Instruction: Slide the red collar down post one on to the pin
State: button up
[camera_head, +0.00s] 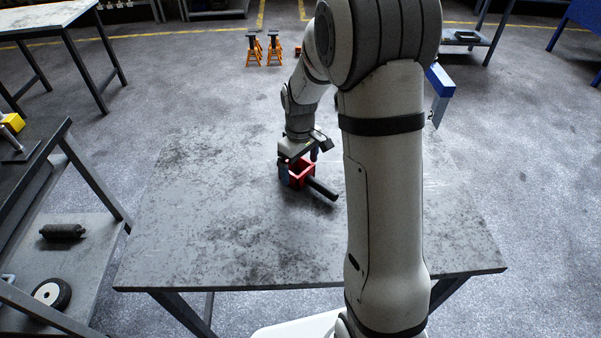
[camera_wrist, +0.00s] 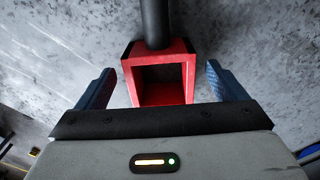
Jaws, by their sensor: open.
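A red, square, hollow collar (camera_head: 301,174) with a black bar handle (camera_head: 322,189) is on the grey table (camera_head: 220,215), near its middle. My gripper (camera_head: 299,164) is directly over it, pointing down. In the wrist view the red collar (camera_wrist: 187,70) shows its open square hole, and the black handle (camera_wrist: 155,22) runs away to the top edge. The blue fingers of my gripper (camera_wrist: 161,88) stand on either side of the collar with a gap at each side, so it is open. I cannot make out post one or the pin.
A blue-and-grey upright object (camera_head: 440,88) shows partly behind my arm at the right. Orange stands (camera_head: 264,50) are on the floor beyond the table. A shelf unit at the left holds a dark cylinder (camera_head: 62,231) and a wheel (camera_head: 50,294). The table's left half is clear.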

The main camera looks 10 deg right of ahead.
jog(key=shift+c, duration=0.4)
jog(key=c, duration=1.4)
